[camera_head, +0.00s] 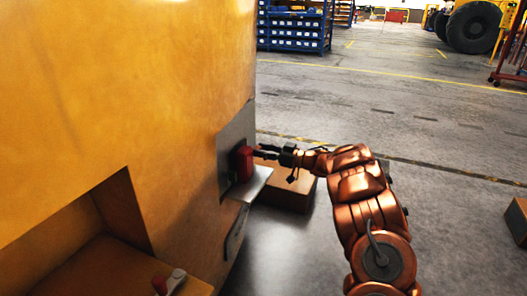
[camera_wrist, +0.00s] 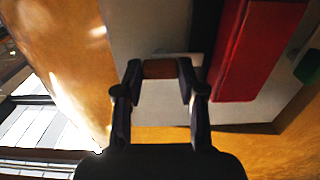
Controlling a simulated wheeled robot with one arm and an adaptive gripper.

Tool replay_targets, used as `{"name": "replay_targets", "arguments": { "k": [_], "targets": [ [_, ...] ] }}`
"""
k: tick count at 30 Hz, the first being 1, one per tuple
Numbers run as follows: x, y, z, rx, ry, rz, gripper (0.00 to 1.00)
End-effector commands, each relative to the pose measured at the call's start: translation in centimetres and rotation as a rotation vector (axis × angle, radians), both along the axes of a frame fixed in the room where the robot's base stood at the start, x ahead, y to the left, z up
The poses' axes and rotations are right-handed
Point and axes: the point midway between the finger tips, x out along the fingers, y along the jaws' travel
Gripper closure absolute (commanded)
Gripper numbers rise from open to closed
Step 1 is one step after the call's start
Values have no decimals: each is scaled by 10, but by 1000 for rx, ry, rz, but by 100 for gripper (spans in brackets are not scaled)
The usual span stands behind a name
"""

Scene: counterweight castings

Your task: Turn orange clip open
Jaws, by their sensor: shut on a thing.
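The orange clip (camera_wrist: 159,69) shows in the wrist view as a small brownish-orange piece between my fingertips, in front of a grey plate (camera_wrist: 150,35). My gripper (camera_wrist: 160,72) is shut on it, one finger on each side. A long red block (camera_wrist: 245,50) is just right of the fingers. In the head view my gripper (camera_head: 266,152) reaches left to the red block (camera_head: 243,163) on the grey plate of the large yellow-orange casting (camera_head: 150,90). The clip cannot be made out there.
A brown box (camera_head: 287,193) stands on the floor below my gripper. A small red and grey part (camera_head: 168,283) is on the casting's lower ledge. A blue shelf (camera_head: 293,28) stands far back. The grey floor to the right is mostly clear, with another box (camera_head: 517,218) at the edge.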

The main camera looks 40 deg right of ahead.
Motion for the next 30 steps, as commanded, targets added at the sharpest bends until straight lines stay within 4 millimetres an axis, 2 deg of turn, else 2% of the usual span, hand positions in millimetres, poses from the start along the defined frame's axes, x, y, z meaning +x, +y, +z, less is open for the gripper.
{"name": "replay_targets", "arguments": {
  "k": [11, 30],
  "targets": [
    [0, 0, -2, -163, -95, 0, 95],
    [0, -1, -4, -683, -402, -2, 95]
  ]
}}
